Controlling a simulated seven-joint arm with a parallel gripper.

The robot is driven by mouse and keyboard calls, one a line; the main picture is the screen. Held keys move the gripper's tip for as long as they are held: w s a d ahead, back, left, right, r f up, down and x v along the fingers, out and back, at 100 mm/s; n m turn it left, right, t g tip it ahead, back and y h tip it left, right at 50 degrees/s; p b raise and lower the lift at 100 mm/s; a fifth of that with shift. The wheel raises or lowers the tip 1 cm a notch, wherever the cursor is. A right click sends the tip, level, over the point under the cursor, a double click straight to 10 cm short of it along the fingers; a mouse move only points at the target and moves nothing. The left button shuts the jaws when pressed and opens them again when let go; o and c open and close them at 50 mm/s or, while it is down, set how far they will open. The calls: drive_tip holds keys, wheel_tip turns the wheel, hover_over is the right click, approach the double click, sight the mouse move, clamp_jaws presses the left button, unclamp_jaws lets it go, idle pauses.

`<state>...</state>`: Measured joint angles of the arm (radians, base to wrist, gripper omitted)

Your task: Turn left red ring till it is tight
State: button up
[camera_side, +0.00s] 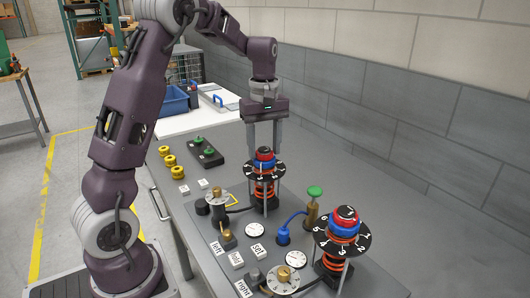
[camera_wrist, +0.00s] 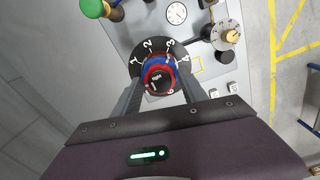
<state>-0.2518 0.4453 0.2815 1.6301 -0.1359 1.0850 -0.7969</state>
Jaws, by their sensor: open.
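The left red ring (camera_side: 265,151) sits on top of a blue ring (camera_side: 265,163), above a black numbered dial (camera_side: 252,172) and an orange spring. In the wrist view the red ring (camera_wrist: 158,88) is seen from above, with the blue ring (camera_wrist: 157,63) and the dial (camera_wrist: 137,62) around it. My gripper (camera_side: 264,149) is above this left stack, pointing down. Its two fingers stand open on opposite sides of the red ring, and they also show in the wrist view (camera_wrist: 160,86). Whether the fingertips touch the ring cannot be told.
A second stack with a red ring (camera_side: 346,213) stands front right. Yellow parts (camera_side: 170,160) and a black button box (camera_side: 206,153) lie left.

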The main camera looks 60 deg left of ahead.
drive_tip(key=n, duration=0.7)
drive_tip(key=shift+n, duration=0.3)
drive_tip(key=n, duration=0.5)
drive_tip(key=shift+n, duration=0.4)
clamp_jaws()
drive_tip(key=m, duration=0.3)
drive_tip(key=shift+m, duration=0.4)
drive_tip(key=m, duration=0.5)
drive_tip(key=shift+m, duration=0.3)
drive_tip(key=m, duration=0.3)
drive_tip(key=shift+m, duration=0.4)
drive_tip(key=m, duration=0.4)
unclamp_jaws()
